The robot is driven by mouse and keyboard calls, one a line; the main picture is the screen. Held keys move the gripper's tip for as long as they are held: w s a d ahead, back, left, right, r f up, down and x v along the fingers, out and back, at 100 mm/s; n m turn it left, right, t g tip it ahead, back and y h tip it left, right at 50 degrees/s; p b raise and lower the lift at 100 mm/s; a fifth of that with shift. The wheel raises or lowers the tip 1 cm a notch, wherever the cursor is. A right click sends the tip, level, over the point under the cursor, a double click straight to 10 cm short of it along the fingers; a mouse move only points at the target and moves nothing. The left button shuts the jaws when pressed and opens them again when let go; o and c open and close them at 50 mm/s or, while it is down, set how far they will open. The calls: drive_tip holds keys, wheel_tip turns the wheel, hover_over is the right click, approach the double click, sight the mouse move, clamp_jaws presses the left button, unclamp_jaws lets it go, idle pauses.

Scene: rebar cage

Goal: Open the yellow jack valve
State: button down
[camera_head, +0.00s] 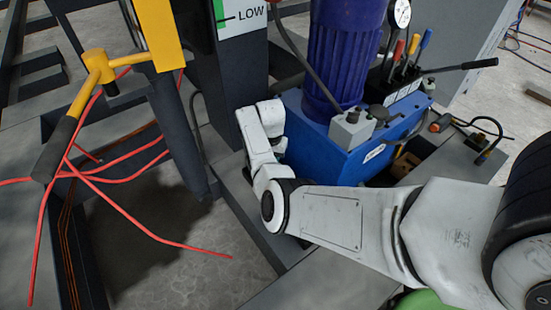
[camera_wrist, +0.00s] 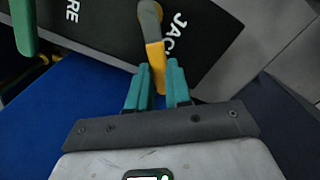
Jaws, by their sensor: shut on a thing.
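The yellow jack valve (camera_wrist: 155,54) is a small lever with a yellow grip and a grey, rounded end, in front of a black panel marked "JAC". It sits at the top middle of the wrist view. My gripper (camera_wrist: 159,74) has two green fingers, one on each side of the yellow grip's lower end, and is shut on it. In the head view my arm's white wrist reaches down beside the blue pump unit (camera_head: 335,152). The fingers and the valve are hidden there.
A green handle (camera_wrist: 24,28) stands at the upper left of the wrist view. The pump carries a purple motor (camera_head: 343,60) and several coloured levers (camera_head: 412,45). A yellow tool with a black grip (camera_head: 95,70) and red cables (camera_head: 120,178) are at left.

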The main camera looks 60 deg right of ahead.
drive_tip(key=w+n, duration=0.1)
drive_tip(key=n, duration=0.1)
drive_tip(key=w+n+p, duration=0.1)
drive_tip(key=n, duration=0.1)
drive_tip(key=shift+a+r+n, duration=0.1)
drive_tip(key=shift+a+n, duration=0.2)
drive_tip(key=shift+a, duration=0.1)
drive_tip(key=n, duration=0.1)
drive_tip(key=w+a+n+p, duration=0.1)
drive_tip(key=n, duration=0.1)
drive_tip(key=shift+w, duration=0.15)
drive_tip(key=shift+w+a+n+p, duration=0.15)
drive_tip(key=shift+a+n+p, duration=0.15)
drive_tip(key=shift+n, duration=0.45)
drive_tip(key=shift+w+a+n+p, duration=0.15)
drive_tip(key=shift+a+n+p, duration=0.15)
drive_tip(key=shift+n, duration=0.45)
drive_tip(key=c, duration=1)
unclamp_jaws()
drive_tip(key=shift+c, duration=0.2)
wheel_tip(320, 180, up, 11)
drive_tip(key=p, duration=0.5)
drive_tip(key=shift+f, duration=0.2)
